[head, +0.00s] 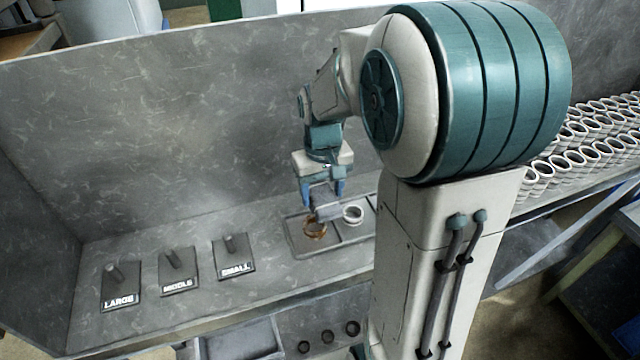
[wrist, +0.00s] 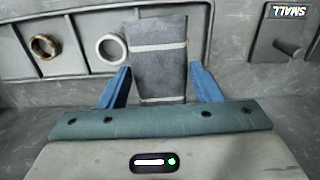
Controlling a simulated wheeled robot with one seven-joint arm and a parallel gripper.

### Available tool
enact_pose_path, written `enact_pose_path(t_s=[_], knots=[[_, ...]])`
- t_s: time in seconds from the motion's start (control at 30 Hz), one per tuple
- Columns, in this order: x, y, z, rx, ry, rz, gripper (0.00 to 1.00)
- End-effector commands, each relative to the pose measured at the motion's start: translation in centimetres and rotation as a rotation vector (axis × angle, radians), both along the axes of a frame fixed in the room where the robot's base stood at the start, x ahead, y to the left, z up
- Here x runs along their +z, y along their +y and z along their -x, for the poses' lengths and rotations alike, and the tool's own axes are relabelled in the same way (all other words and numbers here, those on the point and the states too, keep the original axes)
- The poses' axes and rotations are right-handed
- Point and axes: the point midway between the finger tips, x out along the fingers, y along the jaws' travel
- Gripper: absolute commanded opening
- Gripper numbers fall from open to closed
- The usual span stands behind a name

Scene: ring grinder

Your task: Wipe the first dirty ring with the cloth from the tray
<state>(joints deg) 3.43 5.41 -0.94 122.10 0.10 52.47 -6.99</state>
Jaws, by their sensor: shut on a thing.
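My gripper (head: 322,197) is shut on a grey cloth (wrist: 158,65) with pale bands, gripped between the blue fingers and hanging down. The wrist view shows a white ring (wrist: 112,48) and a brown ring (wrist: 45,46) left of the cloth. The cloth hides what lies behind it there.
The grey tray (head: 297,250) lies on the bench, partly hidden by my arm. Posts marked LARGE (head: 118,285), MIDDLE (head: 178,268) and SMALL (head: 234,253) stand to its left. Many pale rings (head: 585,155) stand at the right. A wall rises behind the bench.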

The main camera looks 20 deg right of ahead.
Motion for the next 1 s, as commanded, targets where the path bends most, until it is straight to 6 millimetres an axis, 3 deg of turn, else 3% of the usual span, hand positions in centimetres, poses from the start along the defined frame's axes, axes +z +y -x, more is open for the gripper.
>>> enact_pose_path(t_s=[0.67,0.77,1.0], knots=[[-7.1,0.1,0.0,0.004,0.004,-0.001,0.4],[-6.7,1.0,0.0,0.004,0.002,-0.001,0.34],[-6.9,2.7,0.0,-0.008,0.001,0.0,0.33]])
